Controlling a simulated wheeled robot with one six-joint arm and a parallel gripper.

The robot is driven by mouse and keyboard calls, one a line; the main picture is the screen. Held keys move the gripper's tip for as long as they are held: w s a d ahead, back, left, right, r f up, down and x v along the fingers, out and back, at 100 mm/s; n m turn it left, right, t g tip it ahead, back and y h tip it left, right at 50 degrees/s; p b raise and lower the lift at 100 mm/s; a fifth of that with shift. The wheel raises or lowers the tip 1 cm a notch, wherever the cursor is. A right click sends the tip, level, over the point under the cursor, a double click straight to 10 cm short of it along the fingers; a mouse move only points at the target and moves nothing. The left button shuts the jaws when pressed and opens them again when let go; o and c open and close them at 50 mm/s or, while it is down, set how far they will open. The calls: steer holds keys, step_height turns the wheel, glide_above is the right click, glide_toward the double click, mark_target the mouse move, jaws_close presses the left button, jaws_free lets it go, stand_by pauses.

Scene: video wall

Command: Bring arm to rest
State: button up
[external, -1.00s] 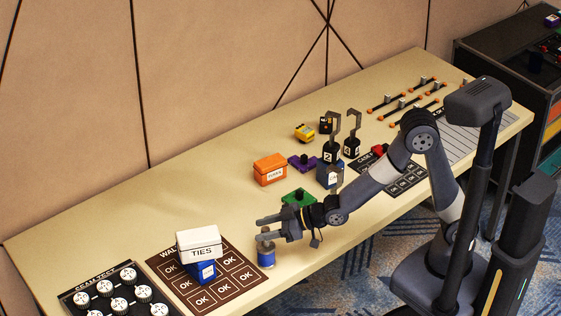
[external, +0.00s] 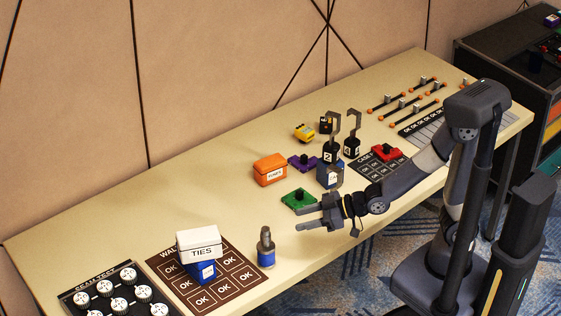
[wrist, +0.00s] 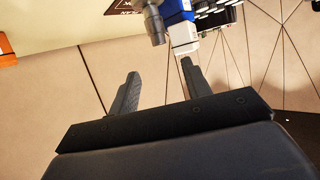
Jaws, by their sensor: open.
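My gripper (external: 300,216) is open and empty above the front edge of the table. In the wrist view its two fingers (wrist: 160,90) stand apart with nothing between them. My arm is bent back towards its column. A blue cylinder with a grey top (external: 266,248) stands upright on the table, left of the gripper and apart from it. It also shows at the top of the wrist view (wrist: 154,20).
A white TIES box (external: 199,243) sits on a blue box on the brown OK mat (external: 240,270). An orange box (external: 269,170), a green piece (external: 299,200) and weights with hooks (external: 331,155) stand behind the gripper. The table (external: 130,220) is clear at left back.

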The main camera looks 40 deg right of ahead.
mark_target(267, 228)
steer(key=x, duration=1.2)
steer(key=shift+f, duration=0.2)
step_height(267, 228, up, 11)
steer(key=w+d+f+m+t+h+b, duration=0.1)
steer(key=w+d+f+m+h, duration=0.2)
steer(key=w, duration=0.6)
steer(key=w+d+f+m+t+h+b, duration=0.1)
steer(key=w+d+f+t, duration=0.3)
steer(key=w, duration=0.6)
steer(key=w+d+f+m+g+h+b, duration=0.1)
steer(key=w+d+f+m+h, duration=0.1)
steer(key=w+d, duration=0.5)
steer(key=f+b, duration=0.1)
steer(key=f, duration=0.1)
steer(key=w+a+f+b, duration=0.1)
steer(key=f, duration=0.2)
steer(key=w+f+b, duration=0.1)
steer(key=f+b, duration=0.1)
steer(key=f, duration=0.1)
steer(key=shift+a+f, duration=0.1)
steer(key=shift+a, duration=0.3)
